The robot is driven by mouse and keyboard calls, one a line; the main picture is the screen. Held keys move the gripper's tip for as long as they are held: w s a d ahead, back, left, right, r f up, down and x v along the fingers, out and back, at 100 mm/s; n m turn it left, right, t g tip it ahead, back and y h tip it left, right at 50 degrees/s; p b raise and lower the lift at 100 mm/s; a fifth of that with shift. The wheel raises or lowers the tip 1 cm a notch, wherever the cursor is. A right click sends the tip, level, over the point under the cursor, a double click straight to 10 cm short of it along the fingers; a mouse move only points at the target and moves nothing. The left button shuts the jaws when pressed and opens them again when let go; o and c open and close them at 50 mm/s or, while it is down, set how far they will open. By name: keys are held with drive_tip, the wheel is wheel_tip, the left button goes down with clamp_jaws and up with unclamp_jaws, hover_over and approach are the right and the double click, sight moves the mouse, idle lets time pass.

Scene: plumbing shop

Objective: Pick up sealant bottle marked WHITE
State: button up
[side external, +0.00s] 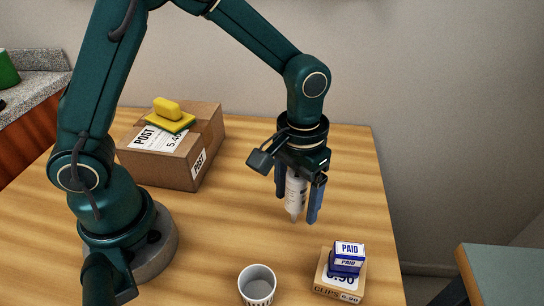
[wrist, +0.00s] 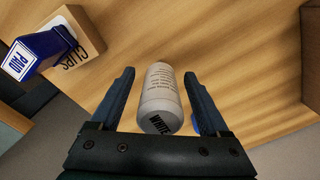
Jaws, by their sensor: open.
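The white sealant bottle (side external: 295,190) shows below my wrist in the side view, with a tapered lower end. In the wrist view the bottle (wrist: 161,88) has small printed lines and the dark word WHITE at its near end. My gripper (side external: 298,206) is open, with its blue fingers on either side of the bottle. In the wrist view a gap shows between each finger of the gripper (wrist: 158,73) and the bottle. Part of the bottle is hidden by my gripper in the side view. I cannot tell whether the bottle touches the table.
A PAID stamp block (side external: 348,256) sits on a CLIPS box (side external: 338,283) at the front right. A cup (side external: 257,284) stands at the front. A POST carton (side external: 186,158) with yellow items (side external: 170,115) on top is at the back left. The table right of my gripper is clear.

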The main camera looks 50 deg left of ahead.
drive_tip(key=shift+f, duration=0.8)
clamp_jaws()
drive_tip(key=shift+r, duration=0.15)
